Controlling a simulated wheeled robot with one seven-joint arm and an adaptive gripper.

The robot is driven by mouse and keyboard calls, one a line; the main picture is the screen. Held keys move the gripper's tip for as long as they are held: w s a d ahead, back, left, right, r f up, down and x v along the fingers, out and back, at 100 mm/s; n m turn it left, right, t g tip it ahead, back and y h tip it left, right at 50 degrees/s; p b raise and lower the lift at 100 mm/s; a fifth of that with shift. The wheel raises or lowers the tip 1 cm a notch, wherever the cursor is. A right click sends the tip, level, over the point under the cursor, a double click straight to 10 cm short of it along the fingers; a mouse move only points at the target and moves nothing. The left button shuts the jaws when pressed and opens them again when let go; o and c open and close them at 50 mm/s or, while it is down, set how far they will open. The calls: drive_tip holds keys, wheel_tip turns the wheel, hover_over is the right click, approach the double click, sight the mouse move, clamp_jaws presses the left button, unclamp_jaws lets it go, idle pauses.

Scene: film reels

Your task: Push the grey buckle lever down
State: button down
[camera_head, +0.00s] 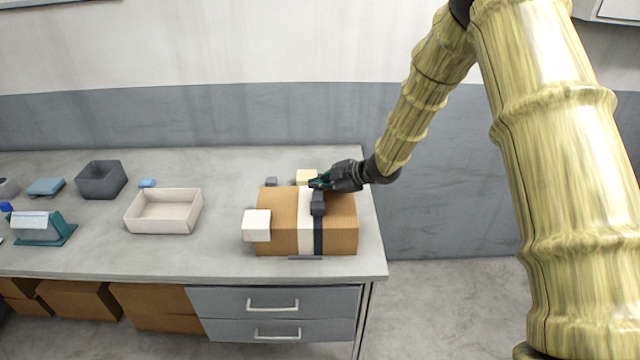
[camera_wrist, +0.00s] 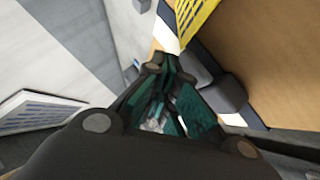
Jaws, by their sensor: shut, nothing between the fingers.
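A brown wooden-looking case (camera_head: 280,222) sits near the right end of the bench, with a white band and a dark strap (camera_head: 318,240) running over it. The dark grey buckle lever (camera_head: 318,203) stands at the top of the strap. My gripper (camera_head: 318,183) is shut and empty, just behind and above the lever; whether it touches is unclear. In the wrist view, my gripper's teal-padded fingers (camera_wrist: 168,72) lie left of a dark grey part (camera_wrist: 222,92), which looks like the buckle lever. The fingers partly hide it.
A white block (camera_head: 257,225) is at the case's left side, and a cream block (camera_head: 307,176) is behind it. A pale open tray (camera_head: 163,225) and a dark grey bin (camera_head: 101,181) stand further left. The bench (camera_head: 220,245) is clear between tray and case.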

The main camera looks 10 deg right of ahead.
drive_tip(key=shift+s+a+f, duration=0.1)
drive_tip(key=shift+s+f, duration=0.05)
drive_tip(key=shift+s, duration=0.45)
